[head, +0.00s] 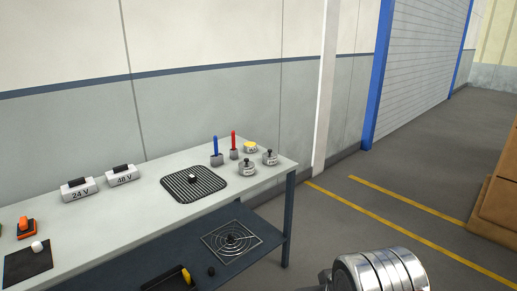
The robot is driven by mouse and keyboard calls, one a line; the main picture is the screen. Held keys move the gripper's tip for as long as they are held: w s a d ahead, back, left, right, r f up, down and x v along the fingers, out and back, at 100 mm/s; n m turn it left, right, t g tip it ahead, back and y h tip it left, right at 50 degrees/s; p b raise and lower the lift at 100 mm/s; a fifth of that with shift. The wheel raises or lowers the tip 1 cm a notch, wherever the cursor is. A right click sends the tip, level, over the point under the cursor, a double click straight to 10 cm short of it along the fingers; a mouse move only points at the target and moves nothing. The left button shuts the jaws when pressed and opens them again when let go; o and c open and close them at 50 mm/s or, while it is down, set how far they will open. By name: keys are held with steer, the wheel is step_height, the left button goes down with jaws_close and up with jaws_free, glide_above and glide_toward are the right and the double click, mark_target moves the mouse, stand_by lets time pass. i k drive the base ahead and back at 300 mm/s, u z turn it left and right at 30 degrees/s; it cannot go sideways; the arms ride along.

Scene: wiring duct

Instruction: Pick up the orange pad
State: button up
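The orange pad (26,229) sits on the grey bench top (110,211) at the far left of the head view. It looks like a small orange block with a raised part on top; its fine shape is too small to tell. Nothing is touching it from above. My gripper is not in view. Only a silver, rounded part of my arm shows at the bottom right, far from the pad and off the bench.
A black mat (24,266) with a white knob lies in front of the pad. Boxes marked 24 V (78,190) and 48 V (122,176), a ribbed black mat (190,190), and blue and red upright pieces stand rightward. A lower shelf holds a wire grille (215,245).

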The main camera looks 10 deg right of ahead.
mark_target(26, 227)
steer(key=u, duration=1)
steer(key=i, duration=1.25)
steer(key=u, duration=0.4)
steer(key=i, duration=0.6)
steer(key=u, duration=0.8)
steer(key=i, duration=0.55)
steer(key=u, duration=0.35)
